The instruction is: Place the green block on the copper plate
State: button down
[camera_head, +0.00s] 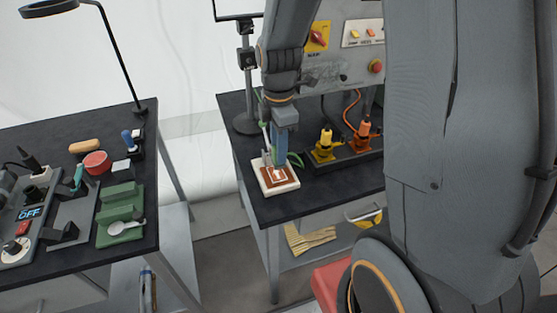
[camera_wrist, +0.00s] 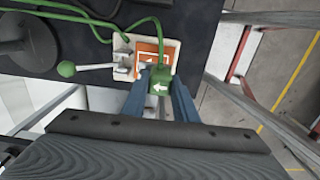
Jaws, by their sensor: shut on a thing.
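My gripper (camera_wrist: 161,78) is shut on the green block (camera_wrist: 160,84), which carries a white arrow and sits between the two blue fingers in the wrist view. The copper plate (camera_wrist: 147,47), orange-brown with white markings, lies on a white base just past the block in that view. In the head view my gripper (camera_head: 280,158) points down over the copper plate (camera_head: 284,184) at the front corner of the right table. The block is not clearly visible there. I cannot tell whether the block touches the plate.
A lever with a green ball (camera_wrist: 66,68) and green cables (camera_wrist: 60,13) are beside the white base. Yellow (camera_head: 326,148) and orange (camera_head: 362,135) connectors stand right of the plate. The left table (camera_head: 60,130) holds a soldering set and green holder (camera_head: 120,212); a gap separates the tables.

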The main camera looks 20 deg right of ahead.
jog(key=shift+f+p, duration=0.5)
jog(key=shift+f, duration=2.05)
jog(key=shift+f, duration=0.15)
jog(key=c, duration=1.4)
grip_release()
